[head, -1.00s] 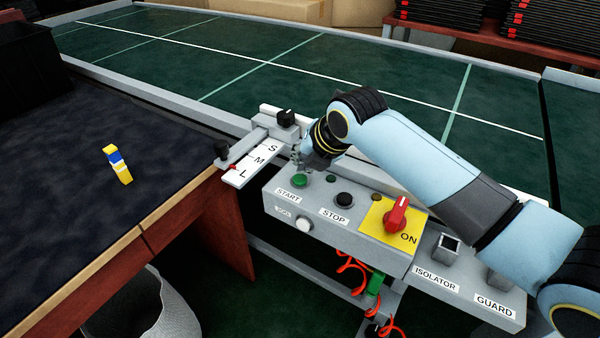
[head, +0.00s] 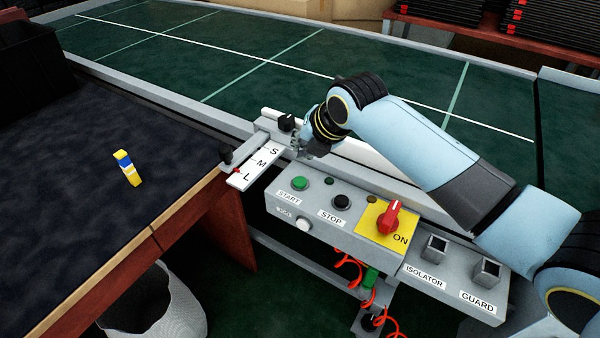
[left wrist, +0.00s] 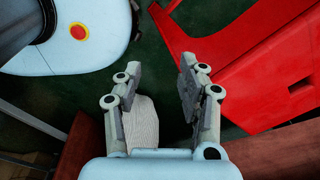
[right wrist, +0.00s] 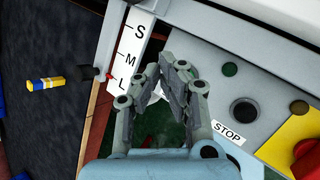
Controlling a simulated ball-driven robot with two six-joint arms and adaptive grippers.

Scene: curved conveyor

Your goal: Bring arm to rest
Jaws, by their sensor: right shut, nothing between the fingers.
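My right arm reaches in from the right in the head view. Its gripper (head: 303,150) hangs behind the START end of the grey control box (head: 330,195), near the S-M-L size plate (head: 262,163). In the right wrist view the gripper (right wrist: 165,75) has its fingertips together with nothing between them, over the gap between the size plate (right wrist: 130,50) and the box. My left gripper (left wrist: 160,70) shows only in the left wrist view; its fingers are apart and empty, above the floor beside a red structure (left wrist: 250,60).
The box carries a green START button (head: 300,183), a STOP button (head: 341,201) and a red switch (head: 391,216). A yellow-blue-white item (head: 128,168) lies on the dark table (head: 90,210). The green conveyor (head: 250,60) runs behind. A pale bin (head: 165,305) stands below.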

